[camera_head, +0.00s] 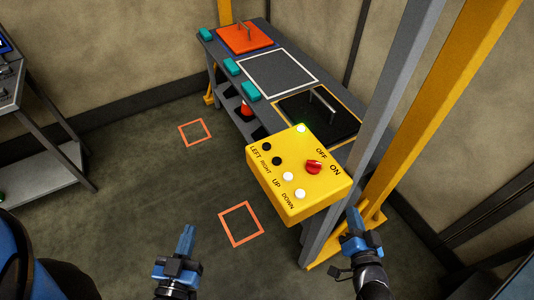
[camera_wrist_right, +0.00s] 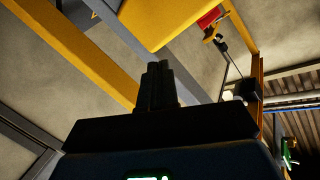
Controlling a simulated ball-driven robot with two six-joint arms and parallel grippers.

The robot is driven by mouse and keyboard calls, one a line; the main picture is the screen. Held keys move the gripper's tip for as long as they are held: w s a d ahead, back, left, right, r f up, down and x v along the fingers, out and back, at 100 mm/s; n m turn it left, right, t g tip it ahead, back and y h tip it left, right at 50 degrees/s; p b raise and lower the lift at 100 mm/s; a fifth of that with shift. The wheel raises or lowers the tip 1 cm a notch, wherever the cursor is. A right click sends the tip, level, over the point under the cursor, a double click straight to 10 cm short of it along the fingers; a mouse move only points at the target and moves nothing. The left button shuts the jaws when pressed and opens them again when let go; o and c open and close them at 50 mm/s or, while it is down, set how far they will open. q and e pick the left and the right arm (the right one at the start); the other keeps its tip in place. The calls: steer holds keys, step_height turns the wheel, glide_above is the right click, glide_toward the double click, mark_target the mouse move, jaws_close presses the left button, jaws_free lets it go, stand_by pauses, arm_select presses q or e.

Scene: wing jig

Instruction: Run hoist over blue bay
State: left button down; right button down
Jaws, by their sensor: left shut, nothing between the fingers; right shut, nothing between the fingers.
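A yellow control box (camera_head: 300,195) is fixed by a grey post in the head view. My left gripper (camera_head: 186,238) is shut and empty, low and left of the box. In the right wrist view, a red part (camera_wrist_right: 210,17) under a yellow beam may be the hoist.
Orange squares mark the floor (camera_head: 160,205). A yellow post (camera_head: 440,105) stands right. A grey cart (camera_head: 40,150) stands left.

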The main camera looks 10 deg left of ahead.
steer(key=s+d+f+n+t+h+b, duration=0.1)
steer(key=s+d+n, duration=0.1)
steer(key=s, duration=0.3)
steer(key=s+d+n+t+h+b, duration=0.1)
steer(key=s+d+n+b, duration=0.1)
steer(key=s, duration=0.4)
steer(key=shift+s+f+n+b, duration=0.15)
steer(key=shift+f+n+b, duration=0.2)
steer(key=shift+n, duration=0.25)
steer(key=shift+a, duration=0.1)
